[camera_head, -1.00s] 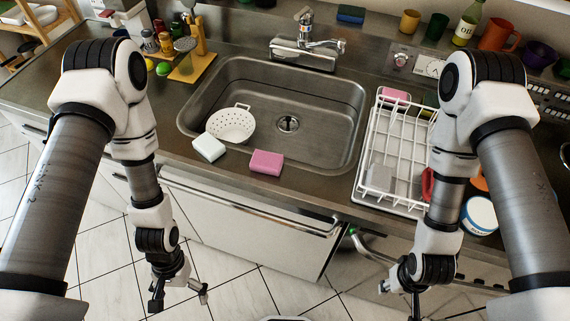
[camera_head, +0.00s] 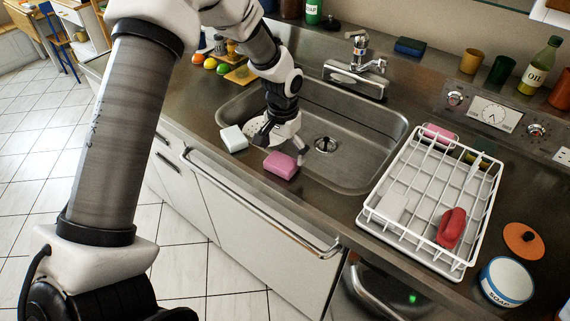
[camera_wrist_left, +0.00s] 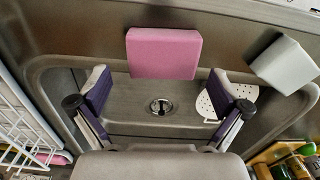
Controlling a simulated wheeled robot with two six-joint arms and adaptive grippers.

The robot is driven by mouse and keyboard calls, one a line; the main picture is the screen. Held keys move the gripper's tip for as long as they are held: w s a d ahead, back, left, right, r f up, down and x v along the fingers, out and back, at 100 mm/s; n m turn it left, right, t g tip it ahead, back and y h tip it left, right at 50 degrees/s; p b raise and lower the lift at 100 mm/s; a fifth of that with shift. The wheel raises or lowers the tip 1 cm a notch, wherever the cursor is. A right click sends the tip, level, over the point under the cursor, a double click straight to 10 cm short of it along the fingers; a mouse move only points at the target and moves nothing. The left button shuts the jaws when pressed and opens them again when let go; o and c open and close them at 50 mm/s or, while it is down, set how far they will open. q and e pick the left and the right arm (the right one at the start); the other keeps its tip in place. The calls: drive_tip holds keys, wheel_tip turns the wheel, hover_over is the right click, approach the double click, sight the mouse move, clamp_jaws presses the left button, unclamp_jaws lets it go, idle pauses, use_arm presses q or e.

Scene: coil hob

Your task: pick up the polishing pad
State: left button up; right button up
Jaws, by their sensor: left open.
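A pink block-shaped pad (camera_head: 281,165) lies on the counter at the front rim of the sink. It also shows in the left wrist view (camera_wrist_left: 163,53), flat and whole. A white block (camera_head: 233,138) lies to its left on the same rim; it is at the right in the wrist view (camera_wrist_left: 285,65). Which block is called the polishing pad cannot be told for certain. My left gripper (camera_head: 283,144) is open and empty, above the sink's front edge beside the pink pad. In the wrist view its fingers (camera_wrist_left: 158,78) are spread wider than the pad. My right gripper is not visible.
A white strainer (camera_wrist_left: 206,107) sits in the sink (camera_head: 360,165), partly hidden by my gripper. A white wire rack (camera_head: 380,238) with a red item (camera_head: 451,228) stands right of the sink. A tub (camera_head: 507,282) and orange disc (camera_head: 523,241) lie farther right.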

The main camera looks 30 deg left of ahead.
sight(281, 161)
use_arm(q)
wheel_tip(281, 161, down, 3)
drive_tip(key=shift+r+p, duration=0.1)
drive_tip(key=shift+p, duration=0.2)
drive_tip(key=shift+a+f, duration=0.3)
drive_tip(key=shift+f, duration=0.15)
drive_tip(key=shift+d+r, duration=0.1)
drive_tip(key=shift+d, duration=0.1)
drive_tip(key=c, duration=0.8)
use_arm(e)
drive_tip(key=shift+a+r, duration=0.1)
drive_tip(key=shift+r, duration=0.5)
use_arm(q)
drive_tip(key=shift+a, duration=0.1)
